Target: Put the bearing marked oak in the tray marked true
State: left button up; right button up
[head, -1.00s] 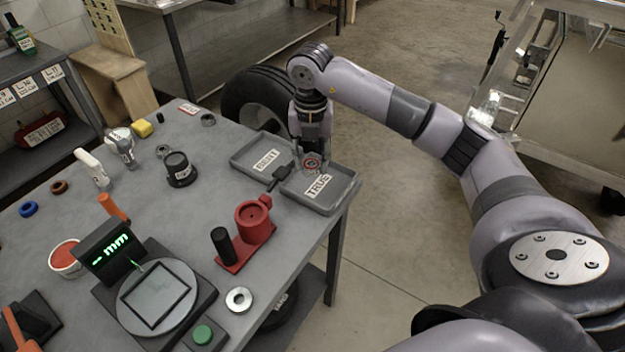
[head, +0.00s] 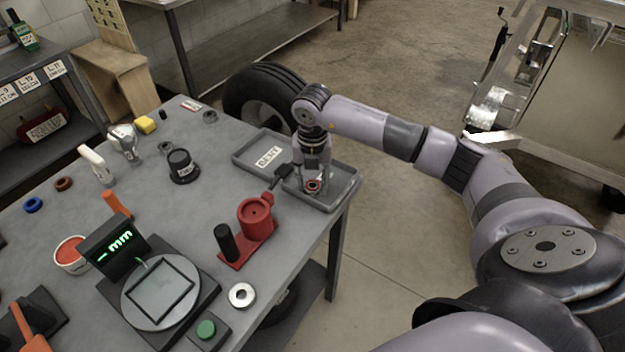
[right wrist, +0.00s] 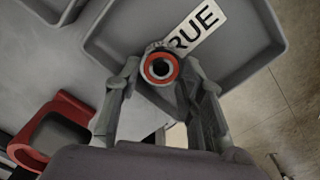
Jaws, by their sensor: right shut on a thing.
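My right gripper (head: 314,178) is shut on a bearing with a red-orange ring (head: 313,186). The bearing also shows between the fingers in the right wrist view (right wrist: 160,67); no marking on it can be read. The gripper holds it over the grey tray marked TRUE (head: 345,190), whose label is partly covered in the right wrist view (right wrist: 240,52). I cannot tell whether the bearing touches the tray floor. A second grey tray (head: 243,161), with its own label, lies just left of it. My left gripper is not in view.
A red fixture (head: 255,217) with a black post stands close in front of the trays, and also shows in the right wrist view (right wrist: 45,130). A steel ring (head: 242,295) lies near the front edge.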

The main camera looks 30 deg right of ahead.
aim_at(313, 187)
jog(key=o, duration=0.9)
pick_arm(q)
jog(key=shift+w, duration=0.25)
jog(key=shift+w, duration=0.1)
pick_arm(e)
jog(key=shift+r+p, duration=0.25)
jog(key=shift+p, duration=0.05)
jog(key=shift+r, duration=0.35)
pick_arm(q)
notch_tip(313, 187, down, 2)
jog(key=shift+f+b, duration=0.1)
jog(key=shift+b, duration=1.15)
pick_arm(e)
notch_tip(313, 187, up, 11)
jog(key=shift+s+r, duration=0.1)
